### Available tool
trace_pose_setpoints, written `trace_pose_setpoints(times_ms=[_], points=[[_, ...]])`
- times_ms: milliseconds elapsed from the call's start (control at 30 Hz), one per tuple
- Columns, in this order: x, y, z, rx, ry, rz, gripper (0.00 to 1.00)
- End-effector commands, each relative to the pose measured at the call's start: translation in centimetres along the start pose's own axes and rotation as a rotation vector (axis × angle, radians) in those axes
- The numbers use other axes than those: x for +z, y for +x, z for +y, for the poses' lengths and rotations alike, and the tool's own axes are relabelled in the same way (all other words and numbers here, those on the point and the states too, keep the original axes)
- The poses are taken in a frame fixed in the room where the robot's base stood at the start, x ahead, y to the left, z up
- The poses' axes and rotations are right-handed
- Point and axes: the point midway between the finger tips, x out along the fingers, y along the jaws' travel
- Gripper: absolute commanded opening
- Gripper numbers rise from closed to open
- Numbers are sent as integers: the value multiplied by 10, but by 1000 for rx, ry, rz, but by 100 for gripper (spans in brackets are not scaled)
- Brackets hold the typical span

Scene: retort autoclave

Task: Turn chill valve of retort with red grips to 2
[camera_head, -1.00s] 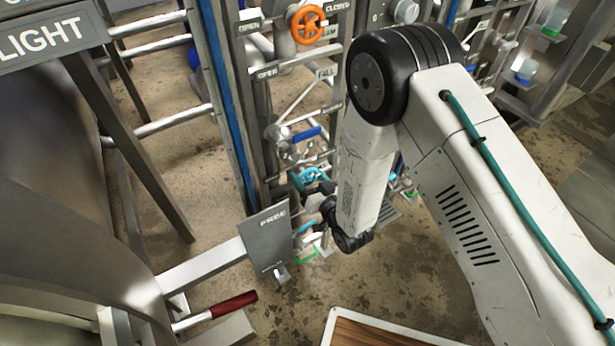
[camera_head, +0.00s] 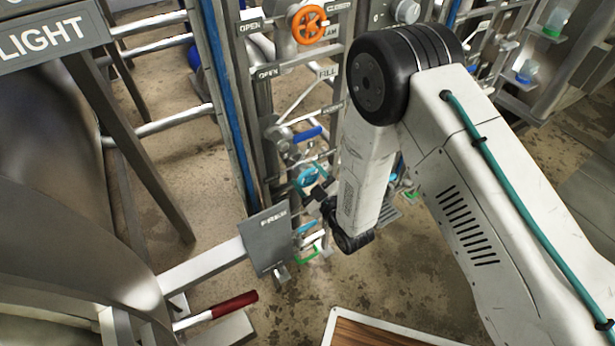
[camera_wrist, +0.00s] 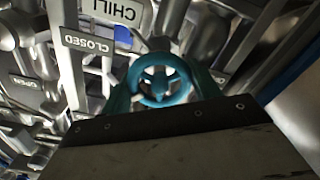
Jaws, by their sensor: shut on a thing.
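The chill valve is a small teal-blue handwheel (camera_wrist: 158,82) in the wrist view, just below a "CHILL" plate (camera_wrist: 120,12) that appears upside down. In the head view the same wheel (camera_head: 306,177) sits low on the pipe rack, partly hidden by my arm. My gripper (camera_wrist: 160,92) has its teal fingers on both sides of the wheel and is shut on it. In the head view my gripper (camera_head: 318,190) is small and partly covered by my wrist. A "CLOSED" plate (camera_wrist: 86,42) is left of the wheel in the wrist view. The valve's number marks are not readable.
A wood-topped surface (camera_head: 385,334) stands at the bottom. Pipes crowd the rack; floor is clear between.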

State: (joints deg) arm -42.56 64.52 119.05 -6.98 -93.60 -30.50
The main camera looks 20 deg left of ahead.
Motion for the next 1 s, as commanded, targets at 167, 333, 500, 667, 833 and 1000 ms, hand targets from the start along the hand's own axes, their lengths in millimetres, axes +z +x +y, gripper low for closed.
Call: trace_pose_setpoints(times_ms=[167,333,500,667,833,1000], points=[[2,-1,0,2,-167,-4,39],[2,-2,0,1,-328,-5,39],[2,-2,0,1,-490,-6,39],[2,-2,0,0,-641,-6,39],[2,-2,0,-1,-803,-7,39],[3,-2,0,-2,-957,-7,39]])
